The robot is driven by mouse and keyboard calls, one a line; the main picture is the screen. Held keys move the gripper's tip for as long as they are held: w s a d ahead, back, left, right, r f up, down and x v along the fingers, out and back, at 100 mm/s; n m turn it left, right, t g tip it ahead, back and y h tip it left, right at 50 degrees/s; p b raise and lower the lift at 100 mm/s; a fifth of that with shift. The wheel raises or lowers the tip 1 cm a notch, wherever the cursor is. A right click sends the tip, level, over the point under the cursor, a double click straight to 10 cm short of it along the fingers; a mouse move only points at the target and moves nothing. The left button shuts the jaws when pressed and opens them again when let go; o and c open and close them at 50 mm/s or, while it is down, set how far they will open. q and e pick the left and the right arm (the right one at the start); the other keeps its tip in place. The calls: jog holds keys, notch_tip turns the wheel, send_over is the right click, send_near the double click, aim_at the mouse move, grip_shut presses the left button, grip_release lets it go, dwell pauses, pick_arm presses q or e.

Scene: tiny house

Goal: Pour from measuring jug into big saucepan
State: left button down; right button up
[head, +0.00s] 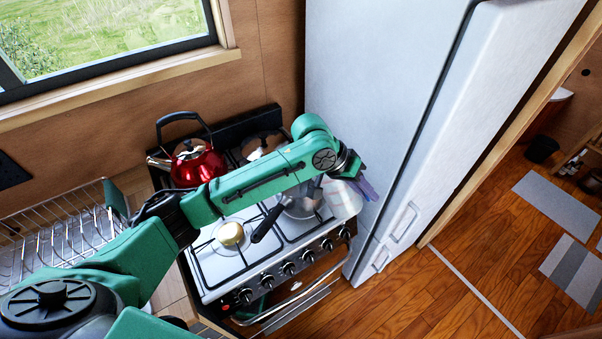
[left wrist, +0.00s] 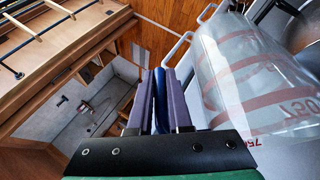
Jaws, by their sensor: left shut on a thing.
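My left gripper (head: 366,187) is shut on the measuring jug at the right side of the stove, against the fridge side. In the left wrist view my gripper (left wrist: 161,100) has purple fingers closed on a blue strip, which looks like the jug's handle. The measuring jug (left wrist: 245,75) is clear with red markings and looks tilted; I cannot tell what is in it. In the head view the jug (head: 345,200) is partly behind my gripper. The big saucepan (head: 303,206), grey with a black handle, sits on the front right burner, close beside the jug. My right gripper is not in view.
A red kettle (head: 198,164) stands at the back left of the stove, with another pan (head: 262,145) at the back right. A small gold-coloured item (head: 230,233) is on the front left burner. The fridge (head: 385,75) stands close right; a dish rack (head: 60,240) is left.

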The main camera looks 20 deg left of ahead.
pick_arm(q)
jog(key=shift+w+a+r+h, duration=0.2)
jog(key=shift+a+r+h, duration=0.1)
jog(key=shift+r, duration=0.15)
jog(key=shift+w+a+r+g+h+b, duration=0.25)
jog(key=shift+a+r+h+b, duration=0.35)
jog(key=shift+b, duration=0.85)
dwell(0.7)
jog(key=shift+w+a+r+n+g+h+b, duration=0.15)
jog(key=shift+a+r+n+h+b, duration=0.1)
jog(key=shift+r+h+b, duration=0.25)
jog(key=shift+w+a+r+n+g+h+b, duration=0.1)
jog(key=shift+a+r+n+h+b, duration=0.1)
jog(key=shift+r+h+b, duration=0.25)
dwell(2.3)
jog(key=shift+w+a+r+h+b, duration=0.15)
jog(key=shift+a+h+b, duration=0.25)
jog(key=shift+b, duration=0.4)
dwell(1.3)
